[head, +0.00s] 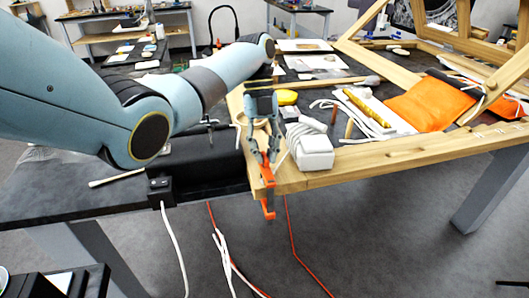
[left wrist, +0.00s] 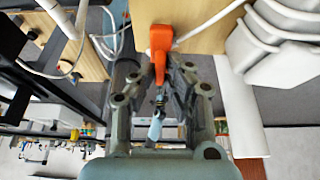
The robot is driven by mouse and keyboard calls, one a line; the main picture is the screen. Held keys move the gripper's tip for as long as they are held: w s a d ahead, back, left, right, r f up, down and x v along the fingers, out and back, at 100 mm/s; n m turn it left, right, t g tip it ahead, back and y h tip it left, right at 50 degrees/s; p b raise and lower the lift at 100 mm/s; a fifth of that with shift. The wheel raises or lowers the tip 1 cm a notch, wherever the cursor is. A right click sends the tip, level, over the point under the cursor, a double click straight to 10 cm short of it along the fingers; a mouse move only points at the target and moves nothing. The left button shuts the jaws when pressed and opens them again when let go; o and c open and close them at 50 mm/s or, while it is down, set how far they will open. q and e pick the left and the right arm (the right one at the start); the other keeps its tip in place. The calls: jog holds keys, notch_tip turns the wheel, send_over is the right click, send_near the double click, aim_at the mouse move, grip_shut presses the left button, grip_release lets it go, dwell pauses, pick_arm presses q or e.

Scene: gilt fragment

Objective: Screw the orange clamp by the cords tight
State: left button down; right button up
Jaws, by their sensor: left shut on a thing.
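The orange clamp (head: 268,192) sits at the front edge of the wooden frame, near its left corner, with its lower part hanging below the edge. My left gripper (head: 266,158) comes down over it from above and is shut on it. In the left wrist view the clamp's orange body (left wrist: 160,42) lies just past the fingertips of the left gripper (left wrist: 160,72). A thin dark screw with a pale end (left wrist: 156,125) shows between the fingers. The exact contact is partly hidden by the fingers. My right gripper is not in view.
White and orange cords hang below the table edge. A black box (head: 205,160) stands left of the clamp. An orange cloth (head: 430,104) lies farther right.

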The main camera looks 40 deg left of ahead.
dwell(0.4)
pick_arm(q)
jog(key=c, duration=1.4)
grip_release()
